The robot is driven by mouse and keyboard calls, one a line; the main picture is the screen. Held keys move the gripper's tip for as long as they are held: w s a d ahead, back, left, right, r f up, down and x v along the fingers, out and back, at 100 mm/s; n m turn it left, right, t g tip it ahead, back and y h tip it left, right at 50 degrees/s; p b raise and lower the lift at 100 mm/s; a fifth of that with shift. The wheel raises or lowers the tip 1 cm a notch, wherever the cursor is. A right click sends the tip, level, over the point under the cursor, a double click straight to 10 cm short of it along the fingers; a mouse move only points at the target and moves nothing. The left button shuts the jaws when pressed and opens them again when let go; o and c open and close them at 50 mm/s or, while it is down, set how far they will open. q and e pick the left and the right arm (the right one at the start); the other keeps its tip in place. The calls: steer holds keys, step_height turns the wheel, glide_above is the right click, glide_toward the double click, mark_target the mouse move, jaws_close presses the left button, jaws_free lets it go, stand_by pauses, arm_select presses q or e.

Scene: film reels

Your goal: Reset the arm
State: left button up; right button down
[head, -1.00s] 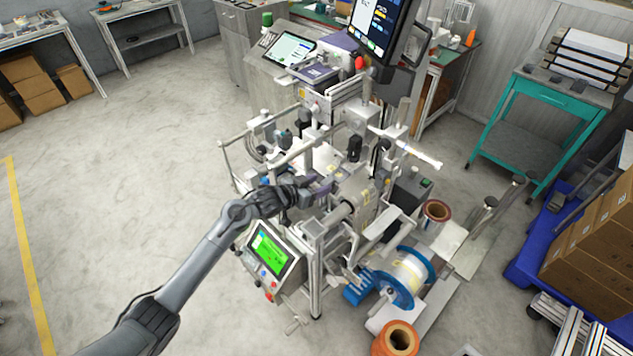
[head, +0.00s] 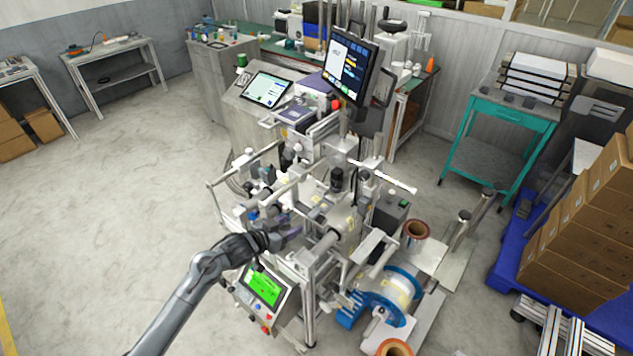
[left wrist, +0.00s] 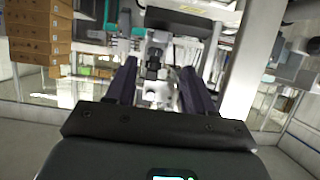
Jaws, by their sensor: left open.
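My left arm comes in from the lower left in the head view. Its gripper (head: 290,234) is over the front left part of the film machine (head: 335,215), just above the green-screened panel (head: 264,287). In the left wrist view the two dark fingers (left wrist: 158,85) stand apart with nothing between them. Machine parts and the room show beyond them. I cannot tell from the head view whether the gripper touches the machine. My right gripper is not in view.
A blue-flanged reel (head: 385,295) and copper-coloured rolls (head: 416,230) sit at the machine's right. A monitor (head: 350,65) stands behind. A teal cart (head: 500,125) and stacked boxes (head: 590,225) are at right. The floor (head: 120,190) at left is clear.

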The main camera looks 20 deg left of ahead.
arm_select(q)
steer(key=s+d+f+g, duration=0.2)
steer(key=s+d+f, duration=0.4)
steer(key=s+f, duration=0.65)
steer(key=s+d+n+g+y, duration=0.1)
steer(key=s+d+g, duration=0.15)
steer(key=s, duration=0.55)
steer(key=s+d+n+g+y, duration=0.1)
steer(key=s+d, duration=0.3)
steer(key=s, duration=0.5)
steer(key=s+a+r+g+y, duration=0.2)
steer(key=s+a+r+g, duration=0.15)
steer(key=s+r, duration=0.55)
step_height(320, 180, up, 20)
steer(key=p, duration=2)
steer(key=shift+d+m, duration=0.3)
steer(key=shift+m, duration=0.1)
